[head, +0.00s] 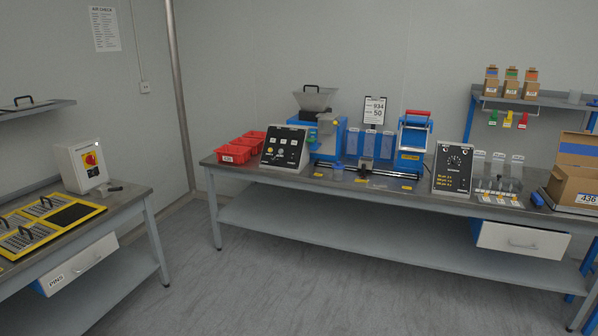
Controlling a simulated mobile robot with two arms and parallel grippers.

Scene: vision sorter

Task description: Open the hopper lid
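The lid's edge is too small to make out clearly. Neither of my grippers is in view.
The long grey bench (400,187) carries red bins (234,154), a control panel (284,148), a second panel (452,168) and an open cardboard box (573,184). A side bench (133,198) stands at left. The floor (240,290) between is clear.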

